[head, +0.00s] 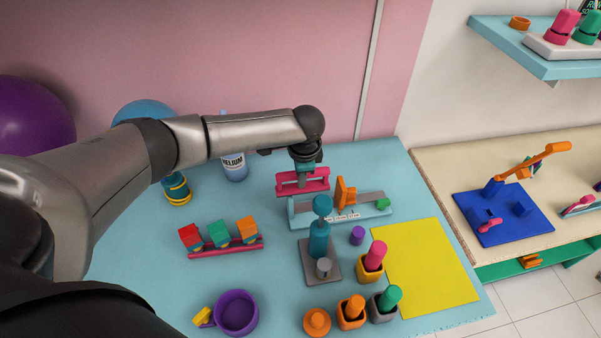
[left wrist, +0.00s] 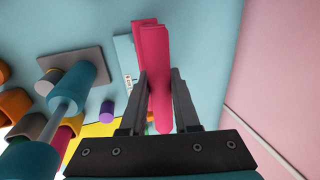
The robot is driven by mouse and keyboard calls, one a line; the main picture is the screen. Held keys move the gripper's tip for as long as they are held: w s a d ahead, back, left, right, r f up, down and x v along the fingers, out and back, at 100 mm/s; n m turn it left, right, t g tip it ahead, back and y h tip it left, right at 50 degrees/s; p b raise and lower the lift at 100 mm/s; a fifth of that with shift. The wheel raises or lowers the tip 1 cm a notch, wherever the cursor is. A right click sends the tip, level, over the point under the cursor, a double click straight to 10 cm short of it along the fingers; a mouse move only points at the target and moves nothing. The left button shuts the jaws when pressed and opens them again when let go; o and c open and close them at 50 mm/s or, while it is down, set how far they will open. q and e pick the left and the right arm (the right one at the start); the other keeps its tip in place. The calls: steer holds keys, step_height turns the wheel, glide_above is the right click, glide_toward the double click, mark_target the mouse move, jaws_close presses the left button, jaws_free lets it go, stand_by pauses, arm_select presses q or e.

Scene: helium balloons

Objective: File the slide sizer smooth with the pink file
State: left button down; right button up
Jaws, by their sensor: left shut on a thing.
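The pink file (head: 302,187) is held by my left gripper (head: 305,172) just behind the slide sizer. In the left wrist view the pink file (left wrist: 153,65) runs between the two fingers of my left gripper (left wrist: 160,88), which is shut on it. The slide sizer (head: 364,212) is a light blue bar with a grey top, small white labels, an orange upright slider (head: 345,193) and a green piece at its right end. The file appears above or just behind its left end; I cannot tell whether they touch. The sizer is mostly hidden in the left wrist view. My right gripper is not in view.
A teal press on a grey base (head: 319,262) stands in front of the sizer. Pots with coloured pegs and a purple cylinder (head: 357,235) are nearby. A yellow mat (head: 430,268) lies at right. A rack of cubes (head: 225,248) and a helium bottle (head: 235,168) are left.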

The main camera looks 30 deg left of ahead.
mark_target(279, 176)
arm_select(q)
steer(key=shift+f, duration=0.45)
steer(key=shift+s+a+r+p, duration=0.25)
steer(key=shift+s+a+p, duration=0.2)
steer(key=shift+a+p, duration=0.3)
steer(key=shift+s+a+p, duration=0.6)
steer(key=shift+p, duration=0.2)
steer(key=shift+f, duration=0.1)
steer(key=shift+s+a, duration=0.55)
steer(key=shift+a, duration=0.25)
steer(key=shift+s+a+f, duration=0.1)
steer(key=shift+s+a, duration=0.4)
steer(key=shift+a, duration=0.15)
